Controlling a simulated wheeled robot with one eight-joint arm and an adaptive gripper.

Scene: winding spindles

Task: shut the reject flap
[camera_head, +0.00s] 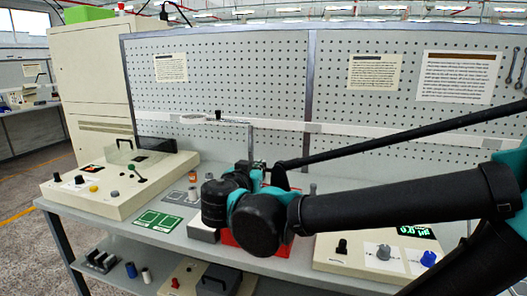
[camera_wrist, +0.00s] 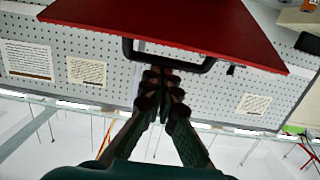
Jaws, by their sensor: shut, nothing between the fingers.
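A red flat panel with a black bar handle (camera_wrist: 203,67) fills the top of the wrist view; I take it for the reject flap (camera_wrist: 175,22). My gripper (camera_wrist: 163,74) is shut and empty, with its fingertips at the middle of the handle. I cannot tell whether they touch it. In the head view my arm hides most of this spot. Only parts of a red box (camera_head: 284,250) show around the arm, on the bench. How far the flap stands open cannot be told.
A cream console (camera_head: 115,190) with knobs, a green lever and a clear cover stands on the left of the bench. Green cards (camera_head: 160,219) and small spindles lie beside it. Another console (camera_head: 345,262) with a blue knob is at right. A pegboard (camera_head: 220,85) rises behind.

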